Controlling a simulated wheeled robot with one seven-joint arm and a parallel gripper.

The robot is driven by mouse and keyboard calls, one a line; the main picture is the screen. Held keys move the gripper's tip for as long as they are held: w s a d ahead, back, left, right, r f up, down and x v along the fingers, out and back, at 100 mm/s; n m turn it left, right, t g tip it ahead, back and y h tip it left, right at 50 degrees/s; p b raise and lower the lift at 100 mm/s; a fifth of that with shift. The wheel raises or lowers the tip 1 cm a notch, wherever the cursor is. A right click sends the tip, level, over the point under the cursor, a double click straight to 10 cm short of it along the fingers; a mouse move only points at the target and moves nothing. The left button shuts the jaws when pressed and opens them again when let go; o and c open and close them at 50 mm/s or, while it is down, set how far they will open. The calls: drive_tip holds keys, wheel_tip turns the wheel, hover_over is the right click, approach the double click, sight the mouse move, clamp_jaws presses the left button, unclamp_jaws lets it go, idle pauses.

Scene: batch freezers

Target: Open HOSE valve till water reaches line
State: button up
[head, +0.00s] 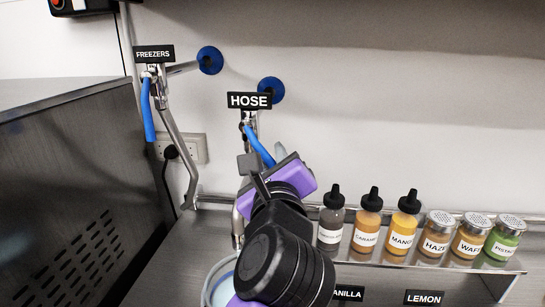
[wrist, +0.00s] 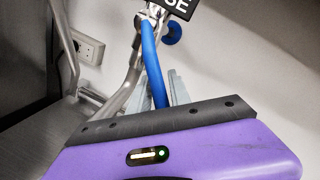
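The HOSE sign (head: 249,100) hangs on the valve pipe at the wall. The blue HOSE valve lever (head: 261,148) slopes down to the right below it; it also shows in the wrist view (wrist: 153,62). My gripper (head: 265,160) is at the lever's lower part, with pale fingers seen around it in the wrist view (wrist: 162,94). The fingers look parted, with the lever between or just behind them; contact is unclear. A pale bucket (head: 211,283) stands below, largely hidden by my arm. Its water level and line cannot be made out.
The FREEZERS valve with its own blue lever (head: 147,110) is to the left, beside a steel machine (head: 65,190). Blue round wall fittings (head: 210,60) sit behind the pipes. Several bottles and shakers (head: 401,233) stand on a shelf to the right.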

clamp_jaws()
idle(1.3)
